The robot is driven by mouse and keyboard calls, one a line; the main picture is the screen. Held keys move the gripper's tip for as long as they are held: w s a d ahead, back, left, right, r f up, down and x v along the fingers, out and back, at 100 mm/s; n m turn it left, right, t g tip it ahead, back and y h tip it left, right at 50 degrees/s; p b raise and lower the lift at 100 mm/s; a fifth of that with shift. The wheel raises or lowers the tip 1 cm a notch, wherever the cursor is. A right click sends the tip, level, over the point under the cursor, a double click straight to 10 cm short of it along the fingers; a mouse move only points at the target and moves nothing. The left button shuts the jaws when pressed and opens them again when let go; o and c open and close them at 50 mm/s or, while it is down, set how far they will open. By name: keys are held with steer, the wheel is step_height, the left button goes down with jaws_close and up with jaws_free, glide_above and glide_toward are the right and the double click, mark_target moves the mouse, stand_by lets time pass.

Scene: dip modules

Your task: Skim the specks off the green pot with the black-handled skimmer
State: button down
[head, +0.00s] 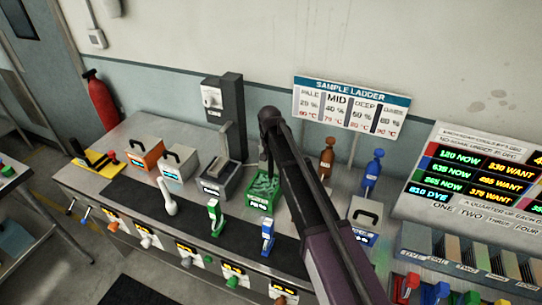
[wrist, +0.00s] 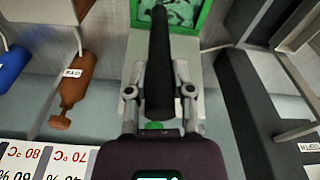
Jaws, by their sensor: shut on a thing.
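The green pot (head: 262,205) stands on the bench in the head view, with a pale-flecked green surface inside it. Its green rim (wrist: 205,15) also shows at the top of the wrist view. My gripper (wrist: 160,92) is shut on the black handle of the skimmer (wrist: 159,50). The handle runs from between the fingers toward the pot. The skimmer's head is hidden, so I cannot tell whether it touches the liquid. In the head view my arm covers most of the gripper and the area right of the pot.
A dark grey box (head: 214,184) stands left of the pot, with a tall dark column (head: 231,105) behind. Green (head: 215,217) and blue (head: 268,238) handled levers stand in front. The sample ladder sign (head: 350,104) is behind.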

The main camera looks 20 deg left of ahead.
steer(key=shift+a, duration=0.1)
steer(key=shift+w+a, duration=0.1)
steer(key=shift+a, duration=1.4)
steer(key=shift+s+a, duration=0.2)
steer(key=shift+s, duration=2.4)
steer(key=shift+d, duration=0.15)
